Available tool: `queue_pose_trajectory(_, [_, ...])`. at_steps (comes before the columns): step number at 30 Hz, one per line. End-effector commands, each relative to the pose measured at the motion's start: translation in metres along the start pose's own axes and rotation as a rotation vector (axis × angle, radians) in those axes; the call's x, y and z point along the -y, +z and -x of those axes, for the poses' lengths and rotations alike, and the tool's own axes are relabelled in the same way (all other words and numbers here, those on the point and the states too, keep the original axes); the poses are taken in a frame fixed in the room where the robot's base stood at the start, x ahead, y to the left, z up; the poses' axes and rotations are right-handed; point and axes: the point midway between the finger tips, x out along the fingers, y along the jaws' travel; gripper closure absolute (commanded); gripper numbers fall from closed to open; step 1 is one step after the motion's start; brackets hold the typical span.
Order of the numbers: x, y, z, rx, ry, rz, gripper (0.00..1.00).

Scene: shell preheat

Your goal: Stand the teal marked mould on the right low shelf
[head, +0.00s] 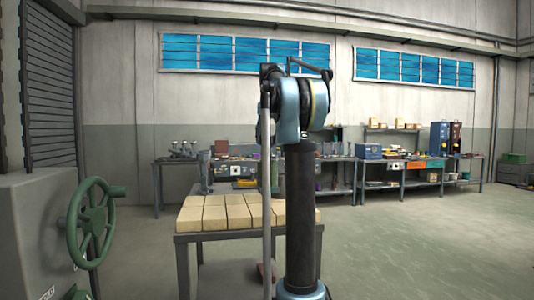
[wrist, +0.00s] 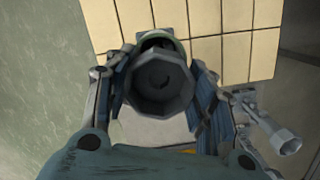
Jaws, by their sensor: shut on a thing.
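My gripper (wrist: 158,78) is shut on a dark grey, eight-sided mould with a round hollow end (wrist: 160,85), one jaw on each side. A pale greenish rim shows behind its far end. No teal mark can be made out, so I cannot tell whether this is the marked mould. The mould is in front of cream blocks in the wrist view; its height above them cannot be told. In the head view my own arm blocks the middle, and the gripper cannot be made out. The right low shelf cannot be identified.
Cream blocks (head: 228,212) cover a metal table ahead. A grey upright piece (head: 206,176) stands at its back left. A grey fitting with a ring end (wrist: 270,125) is right of my gripper. A green handwheel (head: 92,222) is at left. Floor at right is clear.

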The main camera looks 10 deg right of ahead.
Motion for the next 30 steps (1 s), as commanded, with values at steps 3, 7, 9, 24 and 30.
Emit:
queue_pose_trajectory(3, [0.0, -0.001, -0.005, 0.0, 0.0, 0.0, 1.0])
queue_pose_trajectory(7, [0.0, -0.003, -0.019, 0.0, 0.0, 0.0, 1.0])
queue_pose_trajectory(9, [0.0, -0.004, -0.028, 0.0, 0.0, 0.0, 1.0])
queue_pose_trajectory(24, [-0.001, -0.007, -0.047, 0.0, 0.0, -0.001, 1.0])
queue_pose_trajectory(30, [-0.001, -0.008, -0.048, 0.0, 0.0, -0.002, 0.29])
